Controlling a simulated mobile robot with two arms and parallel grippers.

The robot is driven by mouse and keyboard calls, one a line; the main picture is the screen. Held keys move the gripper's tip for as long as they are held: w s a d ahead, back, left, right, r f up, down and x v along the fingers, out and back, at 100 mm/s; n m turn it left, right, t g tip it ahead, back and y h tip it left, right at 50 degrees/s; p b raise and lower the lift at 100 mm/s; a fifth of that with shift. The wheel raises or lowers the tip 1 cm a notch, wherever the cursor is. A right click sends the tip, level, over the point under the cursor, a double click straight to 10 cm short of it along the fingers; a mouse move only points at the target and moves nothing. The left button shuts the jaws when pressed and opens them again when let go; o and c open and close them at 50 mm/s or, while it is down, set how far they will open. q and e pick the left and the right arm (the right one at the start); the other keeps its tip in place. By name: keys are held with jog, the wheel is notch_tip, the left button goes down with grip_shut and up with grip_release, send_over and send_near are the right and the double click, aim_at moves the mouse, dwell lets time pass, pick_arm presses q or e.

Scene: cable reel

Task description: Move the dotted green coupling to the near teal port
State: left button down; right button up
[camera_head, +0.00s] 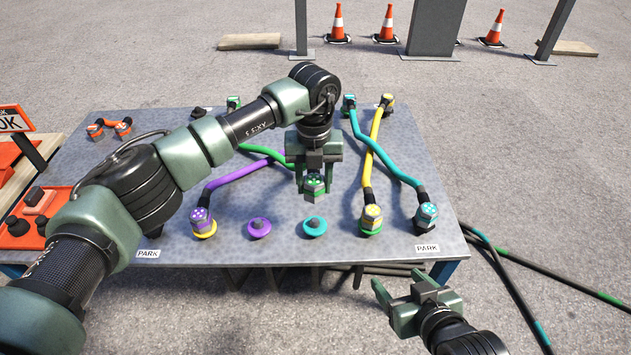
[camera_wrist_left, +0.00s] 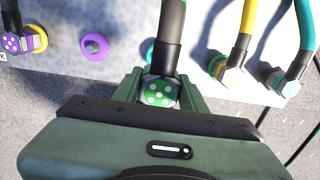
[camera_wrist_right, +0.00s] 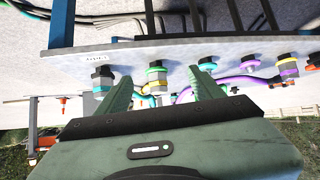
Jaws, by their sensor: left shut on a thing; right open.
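The dotted green coupling (camera_head: 315,186), green with pale dots, is in my left gripper (camera_head: 314,180), which is shut on it. It hangs above the table, just behind the near teal port (camera_head: 314,226). The left wrist view shows the coupling (camera_wrist_left: 160,94) between the fingers, with its green-banded cable leading away. There the teal port (camera_wrist_left: 150,50) is mostly hidden behind the coupling and cable. In the head view the port is uncovered and empty. My right gripper (camera_head: 398,285) is open and empty, off the table's near edge.
An empty purple port (camera_head: 259,228) is left of the teal one. A purple coupling (camera_head: 201,217) sits further left. A yellow coupling (camera_head: 372,213) and a teal coupling (camera_head: 428,211) sit to the right. Their cables run back across the table (camera_head: 240,258).

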pick_arm(q)
jog(key=shift+f+b, duration=0.35)
jog(key=shift+f, duration=0.35)
jog(key=shift+f+b, duration=0.3)
jog(key=shift+f, duration=0.25)
jog(key=shift+d+f+b, duration=0.1)
jog(key=shift+f+b, duration=0.25)
jog(key=shift+f, duration=0.3)
jog(key=shift+f+b, duration=0.35)
jog(key=shift+f, duration=0.35)
jog(key=shift+f+b, duration=0.4)
jog(key=shift+f, duration=0.45)
pick_arm(e)
jog(key=w+a+r+t+y, duration=0.1)
jog(key=w+r+t, duration=0.1)
jog(key=r+t, duration=0.3)
jog(key=w+a+r+t+y, duration=0.2)
jog(key=w+r+t, duration=0.1)
jog(key=r, duration=0.7)
jog(key=shift+w+a+r+n+t, duration=0.15)
jog(key=shift+a+r+n+t, duration=0.15)
jog(key=shift+t, duration=0.6)
pick_arm(q)
jog(key=shift+f, duration=0.15)
